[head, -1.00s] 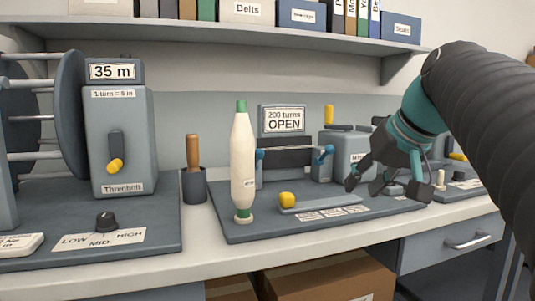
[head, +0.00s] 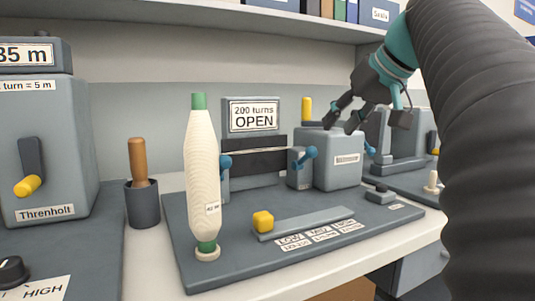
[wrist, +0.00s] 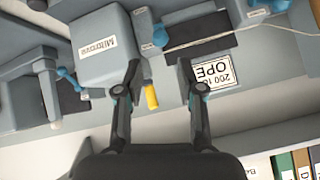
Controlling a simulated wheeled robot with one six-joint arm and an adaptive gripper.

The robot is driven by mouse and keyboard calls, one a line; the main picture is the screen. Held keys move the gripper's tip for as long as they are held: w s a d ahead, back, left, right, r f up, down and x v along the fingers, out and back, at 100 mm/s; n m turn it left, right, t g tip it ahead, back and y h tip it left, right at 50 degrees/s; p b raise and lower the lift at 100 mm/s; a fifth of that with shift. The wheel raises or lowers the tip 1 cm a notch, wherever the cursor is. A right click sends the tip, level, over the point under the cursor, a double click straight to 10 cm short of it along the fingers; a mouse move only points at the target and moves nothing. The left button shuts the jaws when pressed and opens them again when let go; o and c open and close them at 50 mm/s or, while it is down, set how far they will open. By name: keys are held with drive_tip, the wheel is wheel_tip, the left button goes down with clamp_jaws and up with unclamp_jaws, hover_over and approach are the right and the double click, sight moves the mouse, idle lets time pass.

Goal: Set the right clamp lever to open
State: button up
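The middle winding station has a blue-knobbed lever (head: 307,156) on its right post and another blue lever (head: 226,163) on its left post. The right-hand one also shows in the wrist view (wrist: 160,37). No label marks either as the clamp lever. An upright yellow handle (head: 306,108) stands behind the grey box (head: 338,175). My gripper (head: 341,125) is open and empty, above the box. In the wrist view the yellow handle (wrist: 151,97) appears between the spread fingers (wrist: 158,65), with no visible contact.
A sign (head: 254,116) reads "200 turns OPEN". A tall white bobbin (head: 203,180) stands at the left of the station tray (head: 225,276). A yellow-knobbed slider (head: 263,222) lies in front. A shelf (head: 190,18) hangs overhead; another station (head: 402,145) stands right.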

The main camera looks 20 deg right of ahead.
sight(306, 160)
drive_tip(key=x, duration=0.4)
drive_tip(key=b+x, duration=0.1)
drive_tip(key=x, duration=0.9)
drive_tip(key=shift+w+r, duration=0.2)
drive_tip(key=shift+w, duration=0.15)
clamp_jaws()
